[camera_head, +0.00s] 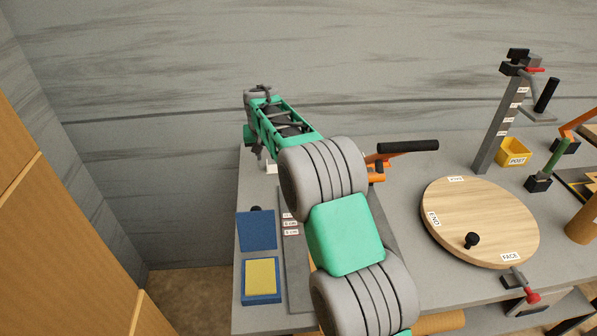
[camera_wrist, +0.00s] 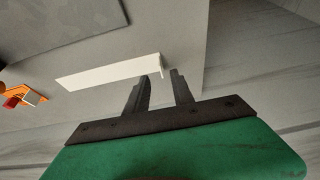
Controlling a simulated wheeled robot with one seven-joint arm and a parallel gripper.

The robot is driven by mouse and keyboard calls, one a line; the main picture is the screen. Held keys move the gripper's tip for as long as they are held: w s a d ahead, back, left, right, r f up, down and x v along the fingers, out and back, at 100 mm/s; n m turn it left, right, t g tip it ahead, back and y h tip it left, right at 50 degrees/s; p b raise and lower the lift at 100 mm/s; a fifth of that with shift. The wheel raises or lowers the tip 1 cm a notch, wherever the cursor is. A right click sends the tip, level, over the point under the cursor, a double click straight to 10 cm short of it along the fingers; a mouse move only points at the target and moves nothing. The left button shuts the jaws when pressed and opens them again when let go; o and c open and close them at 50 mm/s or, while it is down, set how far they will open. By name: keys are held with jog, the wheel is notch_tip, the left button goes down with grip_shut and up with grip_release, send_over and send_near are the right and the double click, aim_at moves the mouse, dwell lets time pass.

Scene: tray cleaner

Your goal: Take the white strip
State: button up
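The white strip (camera_wrist: 112,73) lies on the grey table in the wrist view, with its right end near the table's edge. A small white piece, likely the same strip, shows in the head view (camera_head: 271,169) below my gripper. In the wrist view my gripper (camera_wrist: 160,77) is open, with a clear gap between its two dark fingers and nothing held. The fingertips are close to the strip's right end, the left one nearest. I cannot tell whether they touch it. My arm hides part of the table in the head view.
A round wooden board (camera_head: 482,215) with labels lies to the right, near a grey post (camera_head: 499,125) and a yellow box (camera_head: 513,151). A blue pad (camera_head: 257,230) and a blue-rimmed yellow pad (camera_head: 261,279) lie at the table's left. A grey wall stands behind.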

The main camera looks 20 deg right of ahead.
aim_at(267, 167)
jog(key=p+x, duration=0.2)
jog(key=x, duration=0.5)
jog(key=shift+w, duration=0.25)
grip_shut()
